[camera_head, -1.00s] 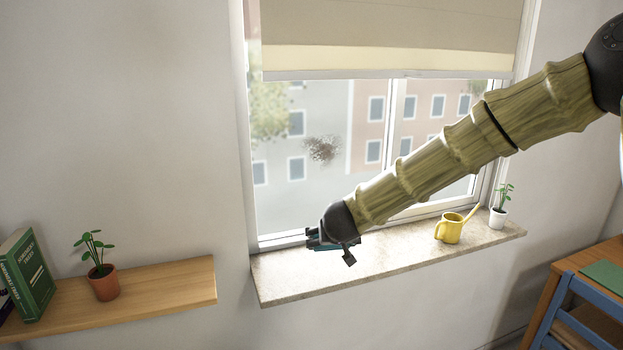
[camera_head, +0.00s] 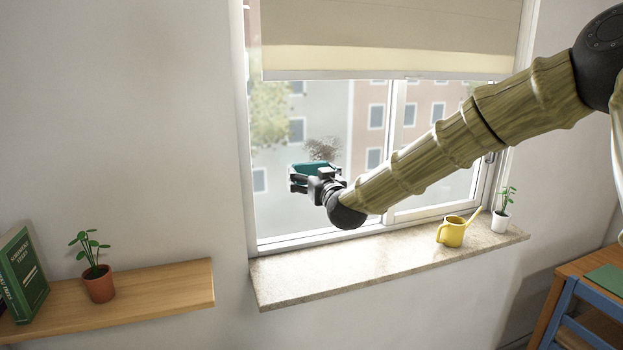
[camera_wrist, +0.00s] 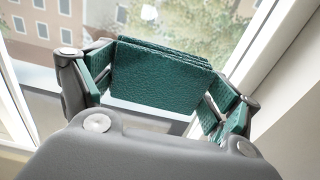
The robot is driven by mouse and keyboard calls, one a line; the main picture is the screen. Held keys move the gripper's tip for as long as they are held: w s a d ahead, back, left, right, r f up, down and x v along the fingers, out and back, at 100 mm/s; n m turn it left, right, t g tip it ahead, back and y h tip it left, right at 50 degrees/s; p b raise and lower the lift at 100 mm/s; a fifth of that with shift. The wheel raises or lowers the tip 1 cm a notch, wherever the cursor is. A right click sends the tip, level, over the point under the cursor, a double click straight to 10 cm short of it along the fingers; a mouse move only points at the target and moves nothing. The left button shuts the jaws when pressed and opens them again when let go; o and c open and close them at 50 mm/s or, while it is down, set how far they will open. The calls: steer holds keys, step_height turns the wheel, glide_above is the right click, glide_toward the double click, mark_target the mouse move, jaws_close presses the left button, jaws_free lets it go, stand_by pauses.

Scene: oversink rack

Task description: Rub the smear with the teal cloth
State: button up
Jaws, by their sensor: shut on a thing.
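My gripper (camera_head: 309,176) is shut on the folded teal cloth (camera_head: 312,167) and holds it in the air in front of the window's left pane. In the wrist view the teal cloth (camera_wrist: 160,75) lies between the two fingers of my gripper (camera_wrist: 158,85). The smear (camera_head: 322,148) is a brown, scratchy patch on the glass, just above the cloth in the head view; its lower edge is partly hidden by the cloth and gripper. I cannot tell whether the cloth touches the glass.
A beige blind (camera_head: 390,35) covers the window's top. A wooden shelf (camera_head: 160,288) with a potted plant (camera_head: 98,283) is at left.

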mark_target(322, 156)
steer(key=p+x, duration=0.1)
steer(key=x, duration=0.5)
stand_by(0.4)
steer(key=shift+x, duration=0.95)
stand_by(0.9)
steer(key=shift+w+d+b, duration=0.65)
steer(key=shift+w+d, duration=0.1)
steer(key=shift+d, duration=1.55)
steer(key=shift+w+d+b, duration=0.6)
steer(key=shift+w+d, duration=0.15)
steer(key=shift+d, duration=1.55)
steer(key=shift+w+d+b, duration=0.65)
steer(key=shift+w+d, duration=0.1)
steer(key=shift+d, duration=1.55)
steer(key=shift+r, duration=0.95)
steer(key=shift+s+a+f+b, duration=0.15)
steer(key=shift+s+a, duration=0.25)
steer(key=shift+a, duration=0.8)
steer(key=shift+s+a+r+b, duration=0.15)
steer(key=shift+s+a, duration=0.25)
steer(key=shift+a, duration=0.8)
steer(key=shift+s+a+f+b, duration=0.15)
steer(key=shift+s+a, duration=0.25)
steer(key=shift+a, duration=0.8)
